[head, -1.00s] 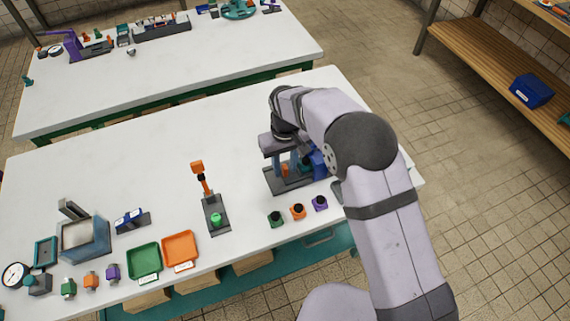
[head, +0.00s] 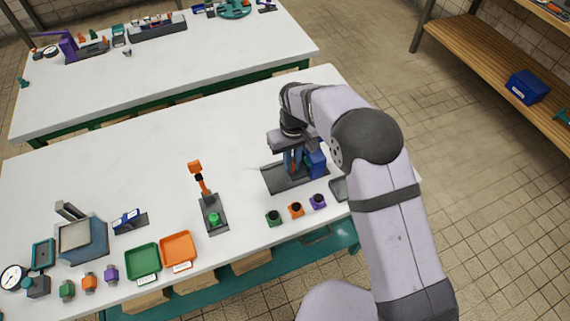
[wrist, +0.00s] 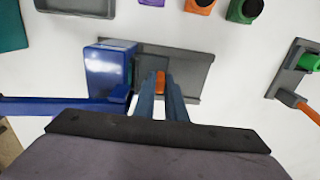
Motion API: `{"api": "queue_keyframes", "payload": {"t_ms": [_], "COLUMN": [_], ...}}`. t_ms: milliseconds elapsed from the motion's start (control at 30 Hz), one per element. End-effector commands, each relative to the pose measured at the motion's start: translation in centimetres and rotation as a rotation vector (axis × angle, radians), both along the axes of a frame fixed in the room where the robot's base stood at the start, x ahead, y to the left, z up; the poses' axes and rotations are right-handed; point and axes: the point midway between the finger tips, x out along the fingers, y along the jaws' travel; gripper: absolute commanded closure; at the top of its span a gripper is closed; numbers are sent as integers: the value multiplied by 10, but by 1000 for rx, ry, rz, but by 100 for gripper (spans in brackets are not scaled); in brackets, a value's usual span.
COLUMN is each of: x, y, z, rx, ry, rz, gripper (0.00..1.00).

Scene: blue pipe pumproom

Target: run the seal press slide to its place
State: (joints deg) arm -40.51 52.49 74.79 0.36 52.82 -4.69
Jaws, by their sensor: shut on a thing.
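The seal press has a dark grey base (head: 280,180) lying flat on the near white table, with a blue block (head: 316,164) at its right end. In the wrist view the grey base (wrist: 190,62) runs right from the blue block (wrist: 110,68), and a blue bar (wrist: 50,105) sticks out to the left. My gripper (head: 292,170) reaches down over the base, just left of the block. In the wrist view my gripper (wrist: 161,88) is shut on the slide's orange grip (wrist: 160,80), close beside the block. The fingers hide most of the slide.
Green (head: 273,218), orange (head: 296,210) and purple (head: 318,201) parts stand in front of the press. An orange-handled stand (head: 212,218) is to the left. Green (head: 143,261) and orange (head: 179,250) trays lie farther left. The table behind the press is clear.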

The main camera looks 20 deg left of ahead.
Motion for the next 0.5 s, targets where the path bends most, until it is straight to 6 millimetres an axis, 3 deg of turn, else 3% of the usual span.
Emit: {"api": "queue_keyframes", "payload": {"t_ms": [200,233,300,500], "x": [5,5,5,5], "y": [-4,-4,-4,-4], "z": [1,1,1,1], "rx": [-5,-4,-4,-4], "ry": [-8,-8,-8,-8], "rz": [0,0,0,-1], "gripper": [100,82,70,70]}}
